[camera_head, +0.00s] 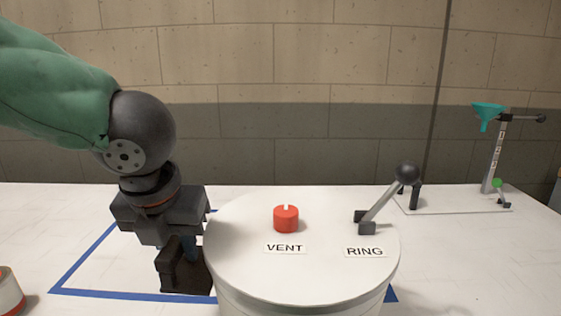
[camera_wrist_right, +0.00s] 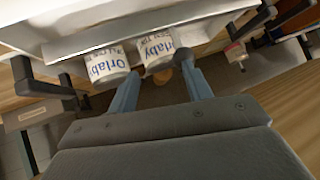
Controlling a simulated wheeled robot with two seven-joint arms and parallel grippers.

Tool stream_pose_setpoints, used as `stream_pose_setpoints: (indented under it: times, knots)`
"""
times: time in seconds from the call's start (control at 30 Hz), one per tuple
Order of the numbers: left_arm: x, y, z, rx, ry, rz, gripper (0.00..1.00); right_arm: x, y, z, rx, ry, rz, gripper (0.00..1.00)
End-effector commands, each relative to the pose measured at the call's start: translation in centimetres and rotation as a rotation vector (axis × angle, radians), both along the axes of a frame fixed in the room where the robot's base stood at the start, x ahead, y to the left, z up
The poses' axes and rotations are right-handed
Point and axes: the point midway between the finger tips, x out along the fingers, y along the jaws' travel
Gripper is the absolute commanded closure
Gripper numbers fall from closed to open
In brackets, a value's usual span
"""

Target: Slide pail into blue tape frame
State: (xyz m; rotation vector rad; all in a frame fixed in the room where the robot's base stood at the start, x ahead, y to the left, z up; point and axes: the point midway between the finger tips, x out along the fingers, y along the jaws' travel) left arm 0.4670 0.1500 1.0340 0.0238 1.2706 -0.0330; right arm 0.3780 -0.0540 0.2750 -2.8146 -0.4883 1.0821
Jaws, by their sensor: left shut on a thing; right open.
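The large white pail (camera_head: 302,290) stands on the white table, with a red VENT knob (camera_head: 286,219) and a RING lever (camera_head: 383,203) on its lid. The blue tape frame (camera_head: 84,260) lies on the table, partly hidden behind the pail and my left arm. The pail overlaps the frame in the head view. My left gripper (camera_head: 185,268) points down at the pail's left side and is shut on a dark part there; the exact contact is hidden. My right gripper (camera_wrist_right: 163,88) shows in the right wrist view, open, with nothing between its fingers.
A teal funnel (camera_head: 488,112) on a stand is at the back right. A white can with a red band (camera_head: 9,290) is at the front left. In the right wrist view, white tubs labelled Orlaby (camera_wrist_right: 107,66) sit beyond the fingers by a pale ledge.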

Motion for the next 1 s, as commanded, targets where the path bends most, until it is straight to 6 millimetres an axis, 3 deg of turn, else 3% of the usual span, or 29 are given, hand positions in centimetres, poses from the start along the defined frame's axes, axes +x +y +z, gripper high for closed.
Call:
stream_pose_setpoints:
  times: [1.0]
  knots:
    - [3.9,0.0,0.2,-0.002,0.000,0.002,1.00,0.0,0.0,2.2,0.000,0.000,0.000,0.50]
